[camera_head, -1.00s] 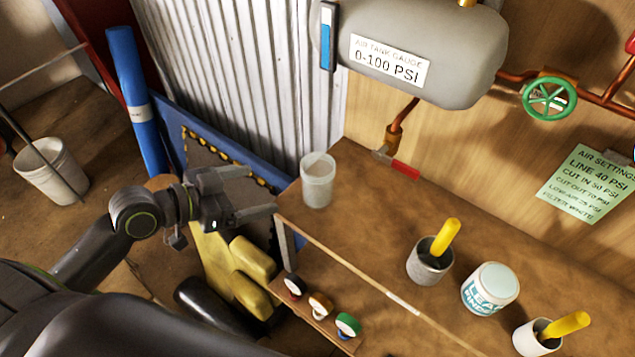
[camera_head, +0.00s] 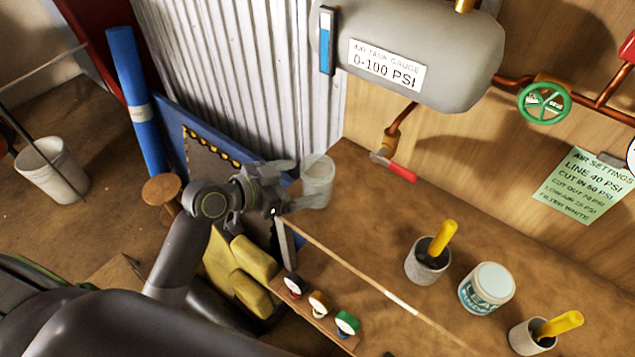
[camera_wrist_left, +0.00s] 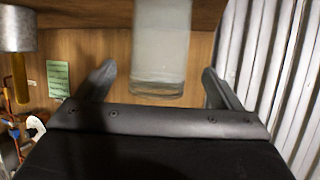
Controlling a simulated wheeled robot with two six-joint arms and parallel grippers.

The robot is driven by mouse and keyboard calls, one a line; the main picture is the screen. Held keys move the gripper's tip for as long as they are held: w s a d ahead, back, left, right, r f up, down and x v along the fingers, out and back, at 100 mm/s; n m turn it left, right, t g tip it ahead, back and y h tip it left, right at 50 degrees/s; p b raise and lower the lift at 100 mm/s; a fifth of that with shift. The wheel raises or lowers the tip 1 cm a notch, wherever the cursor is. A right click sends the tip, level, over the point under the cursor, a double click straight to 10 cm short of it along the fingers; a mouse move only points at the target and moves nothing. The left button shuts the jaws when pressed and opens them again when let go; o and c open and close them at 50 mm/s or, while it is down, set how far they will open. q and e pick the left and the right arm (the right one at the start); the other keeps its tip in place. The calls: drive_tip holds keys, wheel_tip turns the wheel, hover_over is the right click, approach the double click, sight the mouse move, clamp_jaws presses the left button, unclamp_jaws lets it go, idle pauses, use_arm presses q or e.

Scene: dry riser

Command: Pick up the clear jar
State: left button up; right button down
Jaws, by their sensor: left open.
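The clear jar (camera_head: 317,182) stands upright on the far left end of the wooden workbench (camera_head: 365,235). My left gripper (camera_head: 302,183) is open, with its fingers reaching the jar's left side in the head view. In the left wrist view the jar (camera_wrist_left: 161,45) appears between the two spread fingers of the gripper (camera_wrist_left: 160,88), with a gap on each side. I cannot tell how deep the jar sits between the fingers. My right gripper is not in view.
Two cups with yellow handles (camera_head: 427,258) (camera_head: 533,336) and a leak-finder tub (camera_head: 486,288) stand on the bench's right part. The bench's middle is clear.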

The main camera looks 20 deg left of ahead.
use_arm(q)
drive_tip(key=shift+w+d+f, duration=0.1)
drive_tip(key=shift+w+d, duration=0.2)
drive_tip(key=shift+w, duration=0.05)
drive_tip(key=shift+p+x, duration=0.85)
drive_tip(key=shift+x, duration=1.45)
drive_tip(key=shift+s, duration=0.1)
drive_tip(key=shift+c, duration=0.2)
drive_tip(key=c, duration=1)
drive_tip(key=shift+c, duration=0.5)
